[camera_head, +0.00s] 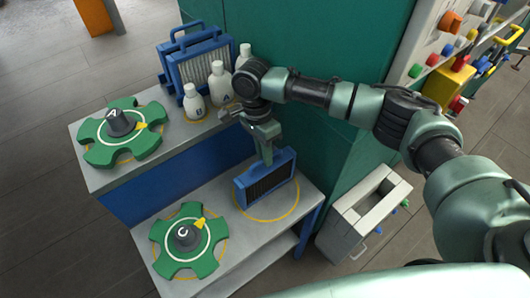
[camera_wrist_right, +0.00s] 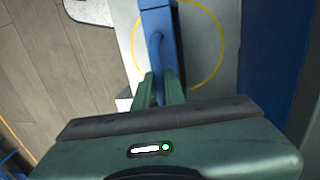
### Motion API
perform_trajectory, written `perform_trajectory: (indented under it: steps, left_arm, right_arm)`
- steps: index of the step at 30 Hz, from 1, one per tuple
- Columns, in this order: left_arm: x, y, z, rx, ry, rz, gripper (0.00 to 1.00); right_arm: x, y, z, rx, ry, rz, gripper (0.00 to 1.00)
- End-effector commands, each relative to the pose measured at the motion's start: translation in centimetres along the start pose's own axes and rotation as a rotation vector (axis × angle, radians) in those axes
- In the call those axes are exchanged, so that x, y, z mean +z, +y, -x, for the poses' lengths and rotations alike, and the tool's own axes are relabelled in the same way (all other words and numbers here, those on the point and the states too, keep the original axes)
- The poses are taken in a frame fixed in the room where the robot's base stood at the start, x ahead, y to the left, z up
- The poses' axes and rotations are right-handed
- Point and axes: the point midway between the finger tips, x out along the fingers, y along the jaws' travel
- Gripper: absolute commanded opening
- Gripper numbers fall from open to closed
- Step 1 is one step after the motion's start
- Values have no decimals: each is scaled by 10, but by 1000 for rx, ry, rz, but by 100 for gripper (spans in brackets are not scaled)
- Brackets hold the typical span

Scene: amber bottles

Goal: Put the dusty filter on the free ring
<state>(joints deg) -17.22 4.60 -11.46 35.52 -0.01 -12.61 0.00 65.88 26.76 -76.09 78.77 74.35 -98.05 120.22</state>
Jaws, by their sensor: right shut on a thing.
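The dusty filter (camera_head: 264,182) is a blue-framed panel with a dark face, upright over the lower shelf. My right gripper (camera_head: 267,154) is shut on its top handle from above; the wrist view shows the fingers (camera_wrist_right: 160,90) closed at the blue handle, with the filter (camera_wrist_right: 158,22) beyond. The free ring (camera_head: 288,207) is a yellow circle on the lower shelf, partly hidden behind the filter; it also shows in the wrist view (camera_wrist_right: 220,62). The filter overlaps the ring's left part in both views. I cannot tell whether its bottom touches the shelf. My left gripper is not in view.
A green hub marked C (camera_head: 160,236) stands left on the lower shelf (camera_head: 235,262), another marked A (camera_head: 93,128) on the upper shelf. Behind are white bottles (camera_head: 194,103) and other blue filters (camera_head: 205,68). A green wall (camera_head: 310,40) rises behind; a grey bin (camera_head: 345,225) stands right.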

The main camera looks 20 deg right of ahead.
Motion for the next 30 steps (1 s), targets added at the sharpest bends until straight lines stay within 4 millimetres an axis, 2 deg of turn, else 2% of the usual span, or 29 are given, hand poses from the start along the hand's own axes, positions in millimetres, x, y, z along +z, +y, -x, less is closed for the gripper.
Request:
perform_trajectory:
  steps: [30]
  left_arm:
    - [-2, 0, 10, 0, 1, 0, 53]
  right_arm:
    - [0, -2, -7, 0, 0, -1, 0]
